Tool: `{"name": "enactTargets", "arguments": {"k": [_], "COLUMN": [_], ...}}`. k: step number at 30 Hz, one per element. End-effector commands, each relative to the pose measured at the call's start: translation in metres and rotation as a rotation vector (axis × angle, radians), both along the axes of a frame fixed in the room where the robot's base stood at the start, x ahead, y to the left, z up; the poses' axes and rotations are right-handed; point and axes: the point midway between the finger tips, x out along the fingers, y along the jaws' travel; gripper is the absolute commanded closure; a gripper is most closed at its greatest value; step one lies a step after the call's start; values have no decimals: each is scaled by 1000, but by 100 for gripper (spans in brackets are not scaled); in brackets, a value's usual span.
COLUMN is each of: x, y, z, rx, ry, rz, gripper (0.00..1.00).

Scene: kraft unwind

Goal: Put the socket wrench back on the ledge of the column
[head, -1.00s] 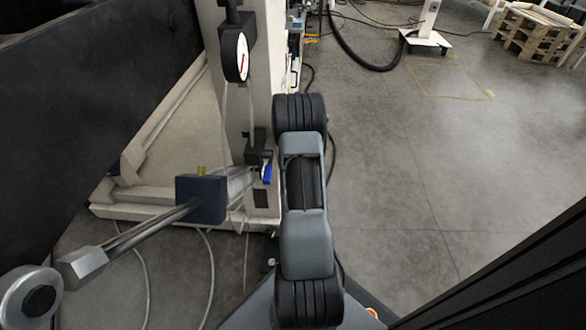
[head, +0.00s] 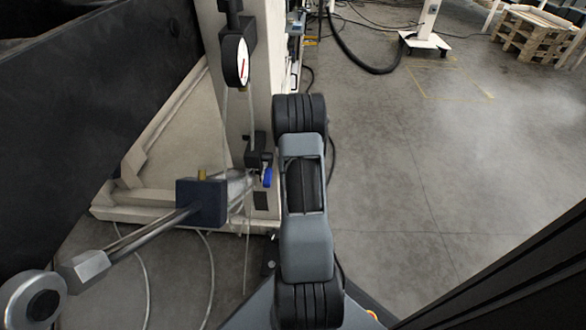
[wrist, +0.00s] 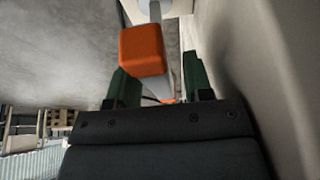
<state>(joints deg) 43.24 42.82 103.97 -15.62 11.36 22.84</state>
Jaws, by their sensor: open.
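In the wrist view my gripper (wrist: 158,84) shows two green fingers set apart, with the jaws open. An orange block (wrist: 142,50) shows in front of and between the fingers. A grey stem and a smaller orange part show beyond it, partly hidden. I cannot tell whether these belong to the socket wrench. No finger is seen closed on them. In the head view the cream column (head: 262,80) stands left of my arm. I cannot make out its ledge. My gripper is hidden in the head view.
A round gauge (head: 236,62) hangs at the column. A dark blue block (head: 205,203) on a steel rod juts out at lower left. A large dark roll or panel (head: 80,110) fills the left. Grey floor (head: 430,170) is open at right. A wooden pallet stack (head: 535,38) stands far right.

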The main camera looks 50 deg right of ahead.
Motion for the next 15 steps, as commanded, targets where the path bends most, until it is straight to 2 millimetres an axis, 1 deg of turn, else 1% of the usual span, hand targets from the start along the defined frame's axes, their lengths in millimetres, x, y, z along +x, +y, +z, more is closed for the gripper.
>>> {"name": "enactTargets", "arguments": {"k": [1,6,12,15], "x": [-2,-10,-18,-21], "y": [2,13,24,27], "z": [14,46,77,87], "rx": [-2,-2,-2,-2], "ry": [-3,-3,-1,-1], "rz": [0,0,1,0], "gripper": [54,54,54,54]}}
